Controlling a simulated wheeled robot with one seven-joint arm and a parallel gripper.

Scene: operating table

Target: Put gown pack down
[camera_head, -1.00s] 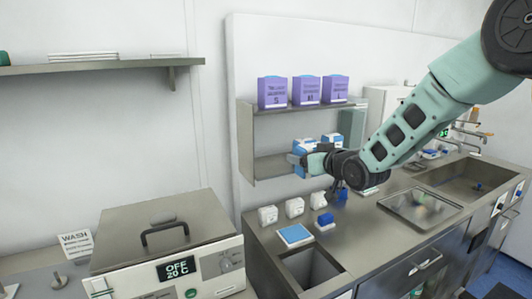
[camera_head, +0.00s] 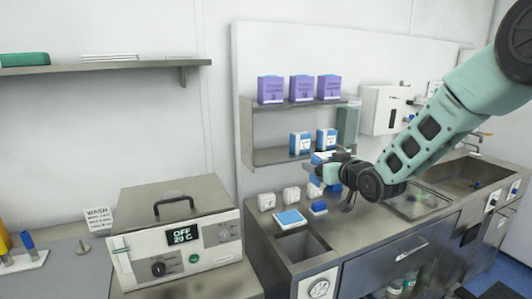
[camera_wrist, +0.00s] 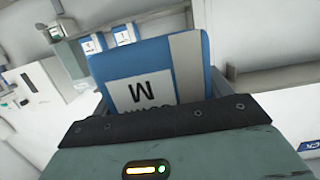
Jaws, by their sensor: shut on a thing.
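The gown pack (camera_wrist: 150,65) is a blue block with a white label reading "M" and a pale stripe. It fills the middle of the wrist view, between the jaws of my gripper (camera_wrist: 152,108). In the head view, my gripper (camera_head: 322,167) is in front of the lower shelf, above the counter.
Purple boxes (camera_head: 302,88) stand on the upper shelf. Small white containers (camera_head: 291,195), a blue-topped tray (camera_head: 289,218) and a blue item (camera_head: 318,208) are on the steel counter (camera_head: 258,228) near an open bin recess (camera_head: 301,246). A sink (camera_head: 465,180) is at right, a lidded heater (camera_head: 175,235) at left.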

